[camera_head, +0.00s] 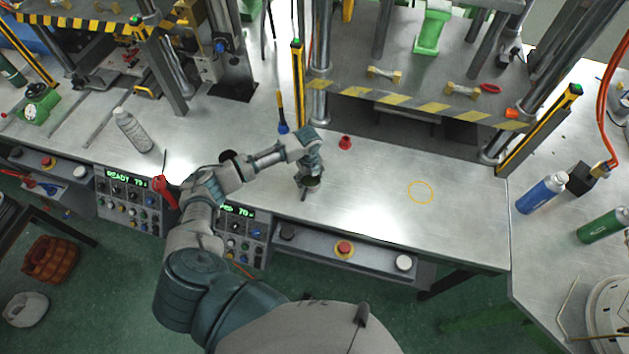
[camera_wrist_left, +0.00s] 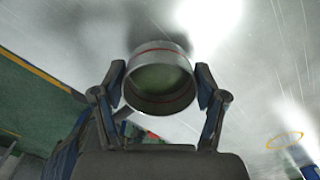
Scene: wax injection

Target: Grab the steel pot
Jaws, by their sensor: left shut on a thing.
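The steel pot (camera_wrist_left: 158,78) is a small round metal vessel with a thin red line near its rim. In the left wrist view it sits between the two fingers of my left gripper (camera_wrist_left: 160,92), which is shut on it. In the head view my left gripper (camera_head: 309,184) points down over the steel table top, and the pot is mostly hidden by it. I cannot tell whether the pot touches the table. My right gripper is not in view.
A yellow ring mark (camera_head: 421,192) lies on the clear table top (camera_head: 460,215) to the right. A spray can (camera_head: 132,130) stands left. A press frame (camera_head: 420,105) rises behind.

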